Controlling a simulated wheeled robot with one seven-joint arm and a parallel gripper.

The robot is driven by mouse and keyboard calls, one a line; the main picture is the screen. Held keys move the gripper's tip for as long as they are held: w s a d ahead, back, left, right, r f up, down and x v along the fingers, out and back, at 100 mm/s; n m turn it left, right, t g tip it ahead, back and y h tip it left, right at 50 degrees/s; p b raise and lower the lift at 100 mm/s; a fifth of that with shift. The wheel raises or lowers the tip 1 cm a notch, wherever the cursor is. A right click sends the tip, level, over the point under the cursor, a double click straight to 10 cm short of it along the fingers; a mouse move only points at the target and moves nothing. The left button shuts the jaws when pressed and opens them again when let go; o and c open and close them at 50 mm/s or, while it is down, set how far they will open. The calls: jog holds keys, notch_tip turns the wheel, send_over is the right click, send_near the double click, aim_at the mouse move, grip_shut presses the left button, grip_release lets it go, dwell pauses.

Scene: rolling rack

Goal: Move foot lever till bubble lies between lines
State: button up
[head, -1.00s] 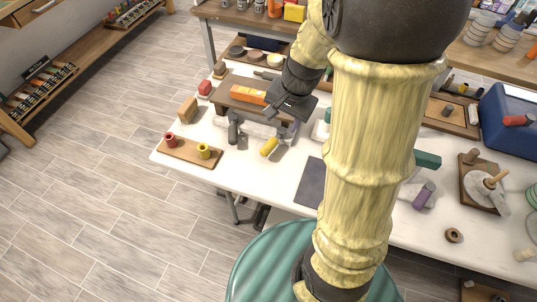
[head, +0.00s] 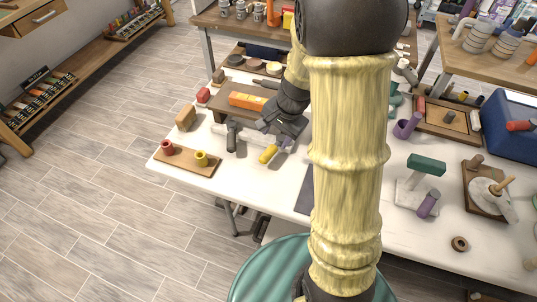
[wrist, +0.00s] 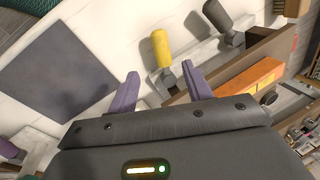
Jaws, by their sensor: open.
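An orange bar (head: 248,101), which looks like a level, lies on a brown raised board (head: 225,118) on the white table. The bar also shows in the wrist view (wrist: 256,77); no bubble or lines can be made out. In front of the board are a yellow-handled lever (head: 268,153) and a dark grey-handled lever (head: 231,137). In the wrist view the yellow handle (wrist: 161,47) stands just beyond the gap between my purple fingertips, and the grey handle (wrist: 222,22) is to its right. My gripper (wrist: 160,70) is open and empty.
A wooden board with a red and a yellow cup (head: 201,158) is at the table's left corner. A dark flat mat (wrist: 62,78) lies left of my gripper in the wrist view. A green-topped block (head: 426,165) and a purple cylinder (head: 427,204) stand to the right.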

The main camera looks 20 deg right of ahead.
aim_at(268, 154)
jog(key=b+x, duration=0.2)
jog(key=x, duration=0.9)
jog(key=shift+w+f, duration=0.1)
jog(key=shift+f, duration=0.1)
grip_shut()
